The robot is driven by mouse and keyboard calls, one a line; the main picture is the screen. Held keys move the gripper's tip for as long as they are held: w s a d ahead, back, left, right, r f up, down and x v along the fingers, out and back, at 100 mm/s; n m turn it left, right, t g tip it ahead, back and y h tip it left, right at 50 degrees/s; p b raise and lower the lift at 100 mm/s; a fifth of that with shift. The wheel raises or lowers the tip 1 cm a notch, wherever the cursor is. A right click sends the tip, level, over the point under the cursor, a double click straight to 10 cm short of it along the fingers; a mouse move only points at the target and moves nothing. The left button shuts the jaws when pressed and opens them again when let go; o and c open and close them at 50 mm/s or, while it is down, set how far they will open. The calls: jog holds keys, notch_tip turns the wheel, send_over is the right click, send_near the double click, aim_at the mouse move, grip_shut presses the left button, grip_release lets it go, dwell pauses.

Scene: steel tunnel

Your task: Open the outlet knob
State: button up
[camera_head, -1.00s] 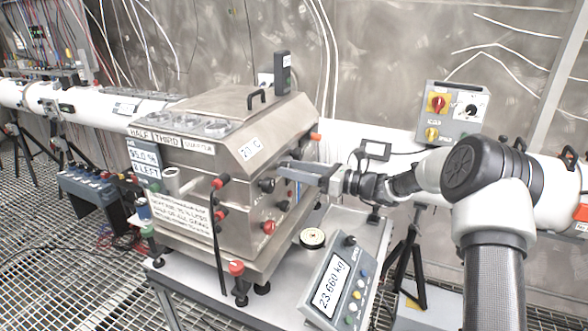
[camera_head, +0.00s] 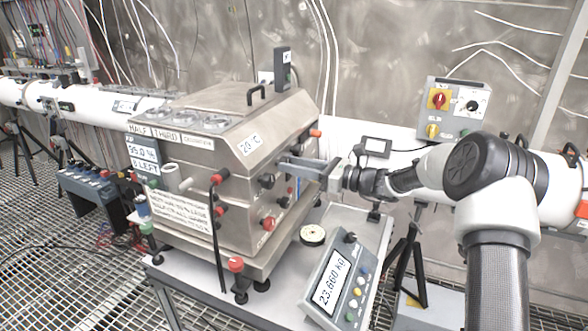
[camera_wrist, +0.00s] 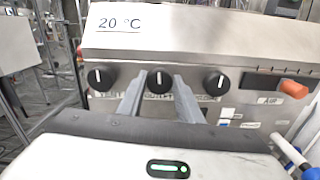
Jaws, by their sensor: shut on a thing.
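A steel box machine (camera_head: 215,150) shows three black knobs on its side in the wrist view. The left knob (camera_wrist: 100,79) and middle knob (camera_wrist: 159,80) have near-upright white marks; the right knob (camera_wrist: 216,82) has a tilted mark. My gripper (camera_wrist: 159,88) has one finger on each side of the middle knob and is shut on it. In the head view, my gripper (camera_head: 289,162) reaches the machine's right side.
An orange handle (camera_wrist: 294,89) sticks out right of the knobs. A scale display (camera_head: 333,285) and small round dial (camera_head: 313,235) sit below my arm. A switch box (camera_head: 455,108) is on the wall behind.

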jog(key=n+b, duration=0.8)
jog(key=n, duration=0.2)
jog(key=n+b, duration=0.8)
jog(key=n, duration=0.2)
jog(key=n+b, duration=0.8)
jog(key=n, duration=0.2)
jog(key=shift+s+f, duration=0.1)
jog(key=shift+f, duration=0.3)
jog(key=shift+n, duration=0.3)
jog(key=o, duration=1)
jog(key=shift+o, duration=0.2)
